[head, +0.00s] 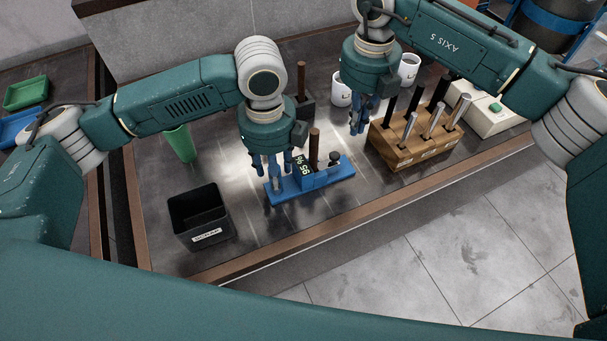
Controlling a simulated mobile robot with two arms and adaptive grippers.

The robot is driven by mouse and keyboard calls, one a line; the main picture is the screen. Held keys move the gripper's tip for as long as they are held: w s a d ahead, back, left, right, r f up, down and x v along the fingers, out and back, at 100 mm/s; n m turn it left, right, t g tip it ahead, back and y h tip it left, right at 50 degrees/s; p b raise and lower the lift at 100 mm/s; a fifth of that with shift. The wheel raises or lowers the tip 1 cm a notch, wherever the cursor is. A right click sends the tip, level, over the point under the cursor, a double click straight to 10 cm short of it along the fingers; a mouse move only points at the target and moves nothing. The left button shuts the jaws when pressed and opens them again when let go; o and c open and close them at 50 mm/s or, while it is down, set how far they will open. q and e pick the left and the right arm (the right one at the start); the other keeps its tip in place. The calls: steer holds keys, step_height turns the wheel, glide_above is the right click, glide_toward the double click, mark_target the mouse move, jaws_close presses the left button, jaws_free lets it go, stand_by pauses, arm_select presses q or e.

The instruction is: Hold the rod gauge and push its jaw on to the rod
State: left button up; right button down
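The blue rod gauge (327,176) lies on the dark bench top near its front edge, with a small display of pale digits on it. A brown rod (314,142) stands upright at the gauge. I cannot tell whether the jaw touches it. My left gripper (272,172) points down over the gauge's left end with its fingers apart; they hide part of that end. My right gripper (358,128) hangs down to the right of the gauge, beside the wooden block. Its fingers look close together, and I cannot tell whether they are shut.
The wooden block (410,154) holds several dark and metal rods. A black scrap bin (199,215) stands front left, a green cup (181,145) behind it. Another brown rod (301,78) stands in a dark holder behind. White mugs (409,69) and a pale box (494,119) are at the back right.

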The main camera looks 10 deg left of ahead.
arm_select(q)
step_height(320, 180, up, 12)
stand_by(0.5)
